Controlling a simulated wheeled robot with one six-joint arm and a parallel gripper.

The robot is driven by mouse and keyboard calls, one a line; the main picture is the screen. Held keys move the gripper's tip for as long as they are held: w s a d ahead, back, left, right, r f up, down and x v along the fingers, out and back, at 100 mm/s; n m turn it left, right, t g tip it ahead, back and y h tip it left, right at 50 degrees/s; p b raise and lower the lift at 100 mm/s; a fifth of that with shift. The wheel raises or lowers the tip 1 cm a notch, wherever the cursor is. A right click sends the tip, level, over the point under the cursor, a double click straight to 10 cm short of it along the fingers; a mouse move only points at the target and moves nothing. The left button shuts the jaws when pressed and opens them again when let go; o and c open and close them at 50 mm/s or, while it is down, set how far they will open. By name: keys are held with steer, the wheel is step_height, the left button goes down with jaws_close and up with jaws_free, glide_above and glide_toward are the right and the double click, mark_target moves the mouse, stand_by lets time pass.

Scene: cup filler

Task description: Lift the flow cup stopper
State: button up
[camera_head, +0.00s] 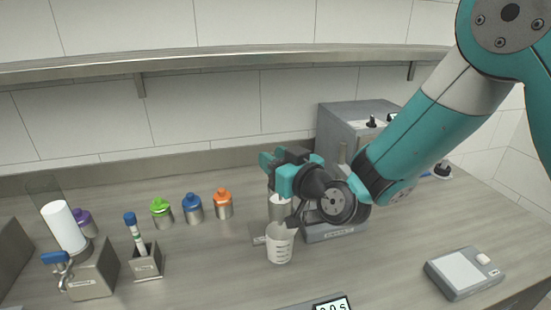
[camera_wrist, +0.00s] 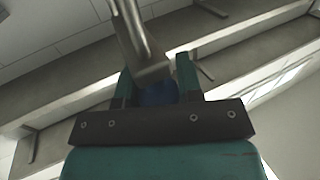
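A grey metal piece (camera_wrist: 130,30) rises beyond the fingertips. I cannot tell whether either is the stopper, or whether the fingers press on anything.
A grey labelled base (camera_head: 335,233) lies under my wrist, and a grey box machine (camera_head: 345,120) stands behind. Green (camera_head: 161,211), blue (camera_head: 192,208) and orange-capped (camera_head: 223,204) containers stand left. A scale (camera_head: 463,272) lies front right. A shelf (camera_head: 220,61) runs along the wall.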

steer(key=shift+r+p, duration=0.85)
steer(key=shift+r, duration=0.6)
jaws_close()
steer(key=shift+f, duration=0.1)
steer(key=o, duration=1)
jaws_free()
steer(key=shift+o, duration=0.2)
steer(key=b+v, duration=1.7)
steer(key=shift+s, duration=0.25)
